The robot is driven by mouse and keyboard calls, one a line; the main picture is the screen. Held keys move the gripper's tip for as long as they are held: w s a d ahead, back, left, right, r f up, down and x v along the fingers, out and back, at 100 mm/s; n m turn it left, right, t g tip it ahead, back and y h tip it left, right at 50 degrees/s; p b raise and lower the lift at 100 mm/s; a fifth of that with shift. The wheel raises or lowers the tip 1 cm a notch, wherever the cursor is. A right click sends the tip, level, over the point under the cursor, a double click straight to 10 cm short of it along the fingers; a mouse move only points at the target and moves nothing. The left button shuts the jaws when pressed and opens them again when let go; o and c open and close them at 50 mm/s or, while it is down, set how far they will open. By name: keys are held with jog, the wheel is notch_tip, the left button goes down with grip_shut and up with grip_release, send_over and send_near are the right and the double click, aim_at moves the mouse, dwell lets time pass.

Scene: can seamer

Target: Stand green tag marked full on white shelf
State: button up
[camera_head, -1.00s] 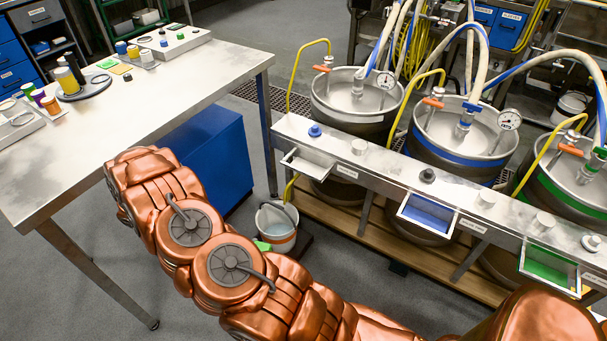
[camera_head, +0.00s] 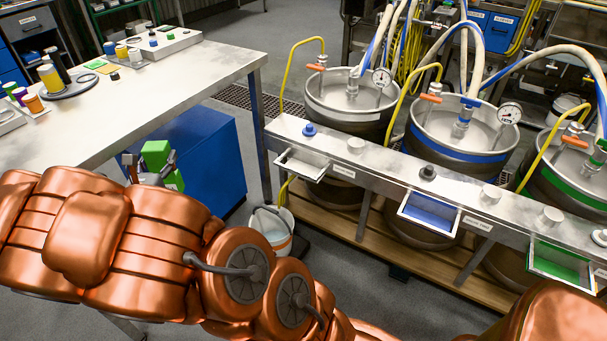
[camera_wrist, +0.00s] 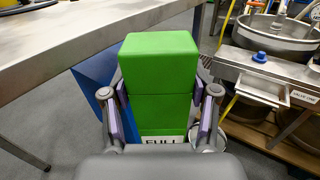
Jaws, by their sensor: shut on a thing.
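The green tag (camera_head: 156,153) is a block with a white label reading FULL at its lower end, seen in the wrist view (camera_wrist: 160,85). My gripper (camera_head: 150,167) is shut on it, with one finger on each side in the wrist view (camera_wrist: 160,100). In the head view the tag is in front of the blue cabinet, and my arm partly hides the gripper. The white shelf (camera_head: 302,164) is a small tray at the left end of the metal rail, to the right of my gripper. It looks empty.
The metal rail (camera_head: 385,180) also bears a blue tray (camera_head: 430,215) and a green tray (camera_head: 560,263). Kegs with hoses stand behind it. A white bucket (camera_head: 272,228) stands below. A steel table (camera_head: 185,85) is at left, with a blue cabinet (camera_head: 215,160) under it.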

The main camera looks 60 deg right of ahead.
jog(key=w+a+r+n+t+y+b, duration=0.2)
jog(key=w+a+n+t+y, duration=0.2)
jog(key=a, duration=0.1)
jog(key=d+f+m+g+h+b, duration=0.1)
jog(key=d+m+g+h, duration=0.1)
jog(key=d, duration=1)
jog(key=d+f+m+g+h, duration=0.2)
jog(key=d, duration=1)
jog(key=s+d+f+m+g+h, duration=0.1)
jog(key=s+d+f+m+g, duration=0.15)
jog(key=s+d, duration=0.45)
jog(key=s+d+f+m+g+h, duration=0.15)
jog(key=s+d+g, duration=0.3)
jog(key=d, duration=0.45)
jog(key=s+d+f+m+g+h, duration=0.1)
jog(key=s+d+f+m+g, duration=0.15)
jog(key=s+d, duration=0.5)
notch_tip(320, 180, down, 9)
jog(key=shift+w, duration=0.45)
jog(key=shift+d+f+b, duration=0.1)
jog(key=shift+b, duration=0.2)
jog(key=o, duration=1.6)
jog(key=shift+c, duration=0.2)
